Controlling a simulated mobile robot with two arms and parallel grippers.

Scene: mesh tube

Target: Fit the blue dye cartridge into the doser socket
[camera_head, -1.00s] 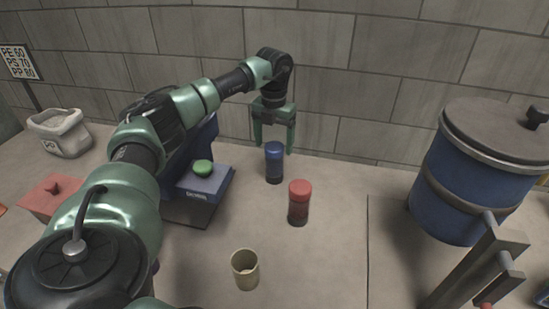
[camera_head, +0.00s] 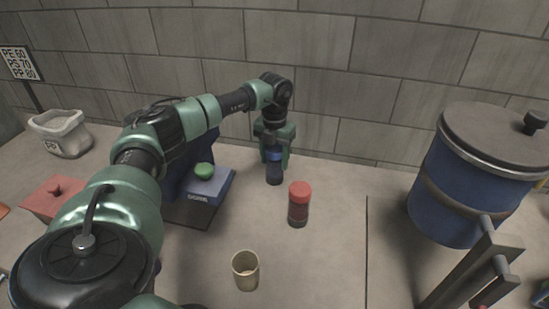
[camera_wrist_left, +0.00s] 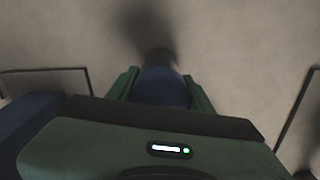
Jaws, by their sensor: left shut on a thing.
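The blue dye cartridge (camera_head: 274,174) stands upright on the table near the back wall, with a dark lower body and a blue top. My left gripper (camera_head: 275,158) has come down over it from above and is shut on its blue top. In the left wrist view the blue cartridge (camera_wrist_left: 162,88) sits between the two green fingers. A blue-grey machine with a green button (camera_head: 204,171) stands left of the cartridge, partly hidden behind my left arm; I cannot make out a socket on it.
A red-capped cartridge (camera_head: 299,204) stands just right and in front of the blue one. A tan cup (camera_head: 245,270) is nearer. A large blue drum (camera_head: 454,190) stands right, a white sack (camera_head: 60,134) and red block (camera_head: 50,197) left. The back wall is close behind.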

